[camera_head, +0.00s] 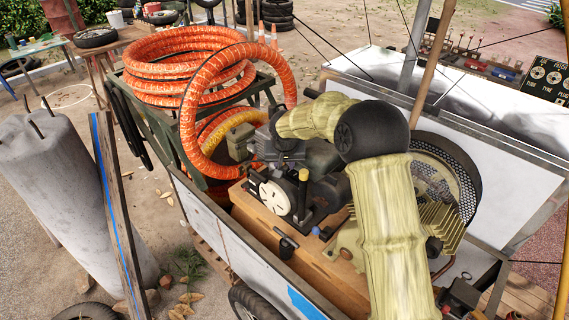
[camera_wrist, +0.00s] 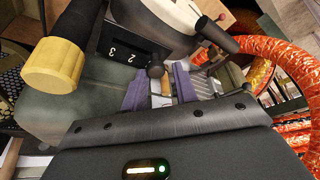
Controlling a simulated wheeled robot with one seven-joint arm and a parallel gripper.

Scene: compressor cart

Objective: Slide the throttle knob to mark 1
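The throttle knob (camera_wrist: 155,71) is a small black ball on a short stem beside a black scale plate (camera_wrist: 122,48) in the wrist view. The plate shows white figures 2 and 3. The knob is at the plate's right end, past the figure 2, and I see no figure 1. My gripper (camera_wrist: 159,82) is open, with two purple-grey fingers apart, one on each side of the knob's line. I cannot tell whether either finger touches it. In the head view my sleeved arm reaches over the engine (camera_head: 277,194), and the knob cannot be made out there.
A black handle with a yellow end (camera_wrist: 52,66) stands close left of the plate. Orange hose coils (camera_head: 185,65) lie behind the engine. The cart's white side panel (camera_head: 222,245) and a grey concrete cylinder (camera_head: 65,200) are at the left.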

